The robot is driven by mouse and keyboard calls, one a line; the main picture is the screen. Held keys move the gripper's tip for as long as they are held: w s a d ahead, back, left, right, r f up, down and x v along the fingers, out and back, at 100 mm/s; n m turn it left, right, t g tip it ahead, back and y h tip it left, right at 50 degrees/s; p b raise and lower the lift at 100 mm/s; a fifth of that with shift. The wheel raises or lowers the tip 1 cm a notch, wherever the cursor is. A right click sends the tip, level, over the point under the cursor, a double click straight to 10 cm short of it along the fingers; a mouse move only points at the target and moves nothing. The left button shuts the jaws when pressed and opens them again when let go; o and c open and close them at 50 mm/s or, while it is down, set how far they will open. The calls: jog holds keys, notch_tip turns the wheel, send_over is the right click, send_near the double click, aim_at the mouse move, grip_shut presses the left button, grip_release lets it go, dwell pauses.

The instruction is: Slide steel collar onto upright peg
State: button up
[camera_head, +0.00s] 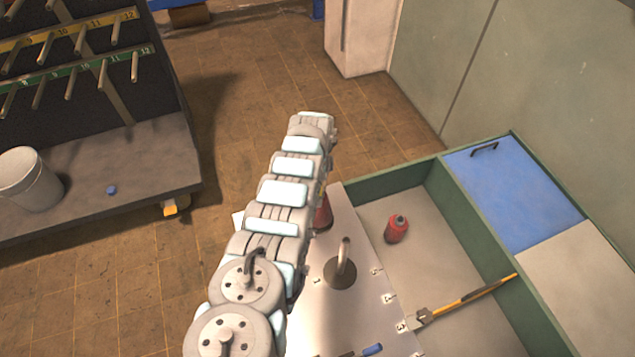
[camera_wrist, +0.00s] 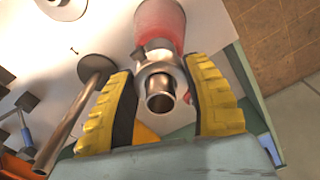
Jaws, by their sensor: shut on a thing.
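In the wrist view my gripper (camera_wrist: 160,98) has its two yellow fingers on either side of a bright steel collar (camera_wrist: 158,70), shut on it. A short tube-like part with an open, dark end faces the camera at the collar's middle. An upright steel peg (camera_wrist: 72,122) on a round base stands to the left of the left finger, apart from the collar; the collar is not around it. In the head view what looks like the same peg (camera_head: 344,256) stands on the light plate, right of my arm. My arm hides the gripper and collar there.
A red conical object (camera_wrist: 160,22) lies beyond the collar; how near is unclear. A round piece (camera_wrist: 66,8) is cut off at the top. A red bottle (camera_head: 396,229) and yellow-handled hammer (camera_head: 455,302) lie right of the peg. A green-walled tray (camera_head: 395,182) borders the plate.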

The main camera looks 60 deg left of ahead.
jog(key=shift+f+b, duration=0.6)
jog(key=shift+f, duration=0.15)
jog(key=o, duration=1.3)
jog(key=shift+r, duration=0.15)
jog(key=shift+s+r, duration=0.1)
jog(key=shift+r, duration=5.8)
